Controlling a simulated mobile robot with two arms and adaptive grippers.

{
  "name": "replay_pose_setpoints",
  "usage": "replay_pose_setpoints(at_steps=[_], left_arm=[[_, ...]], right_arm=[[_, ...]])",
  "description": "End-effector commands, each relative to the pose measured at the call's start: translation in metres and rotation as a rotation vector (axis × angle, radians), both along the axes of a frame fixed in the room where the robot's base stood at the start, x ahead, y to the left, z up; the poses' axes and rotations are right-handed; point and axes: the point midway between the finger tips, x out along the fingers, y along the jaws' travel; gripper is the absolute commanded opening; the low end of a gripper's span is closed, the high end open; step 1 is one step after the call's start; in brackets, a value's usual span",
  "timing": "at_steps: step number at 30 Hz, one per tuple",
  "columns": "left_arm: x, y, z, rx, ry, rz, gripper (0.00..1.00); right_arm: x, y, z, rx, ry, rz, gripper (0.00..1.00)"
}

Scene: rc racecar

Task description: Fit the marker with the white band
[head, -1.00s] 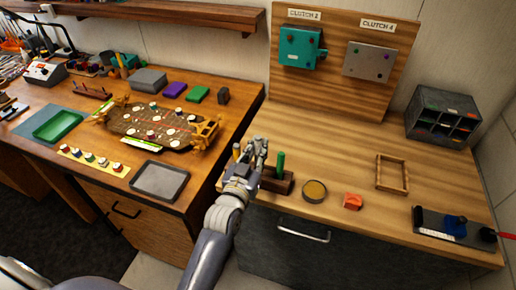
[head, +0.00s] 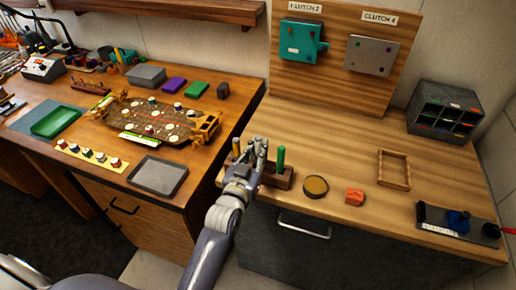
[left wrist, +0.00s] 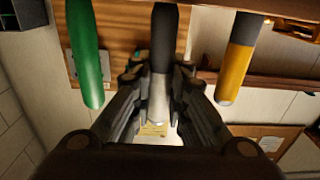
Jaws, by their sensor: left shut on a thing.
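My left gripper (head: 257,150) is at the wooden rack (head: 279,181) near the right worktop's front left. It is shut on a dark-handled tool (left wrist: 163,35) with a paler grey lower part, seen between the fingers in the left wrist view. A green handle (head: 281,158) and a yellow handle (head: 236,148) stand on either side of it. Several small markers (head: 100,156) stand on a yellow strip at the left worktop's front; their bands are too small to tell. A brown board (head: 150,120) with round pieces rests in an orange frame behind them. My right gripper is not in view.
A grey tray (head: 159,176) lies at the left worktop's front right, a green tray (head: 55,122) further left. A round tin (head: 316,186), an orange block (head: 354,196) and a wooden frame (head: 394,170) lie right of the rack. The right worktop's middle is clear.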

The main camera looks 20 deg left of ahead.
Motion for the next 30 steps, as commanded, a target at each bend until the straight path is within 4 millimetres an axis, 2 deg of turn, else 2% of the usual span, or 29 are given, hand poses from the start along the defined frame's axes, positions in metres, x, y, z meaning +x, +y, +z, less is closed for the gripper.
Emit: replay_pose_setpoints(at_steps=[30], left_arm=[[0.0, 0.0, -0.027, 0.0, 0.0, 0.0, 0.0]], right_arm=[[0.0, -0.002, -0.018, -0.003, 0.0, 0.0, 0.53]])
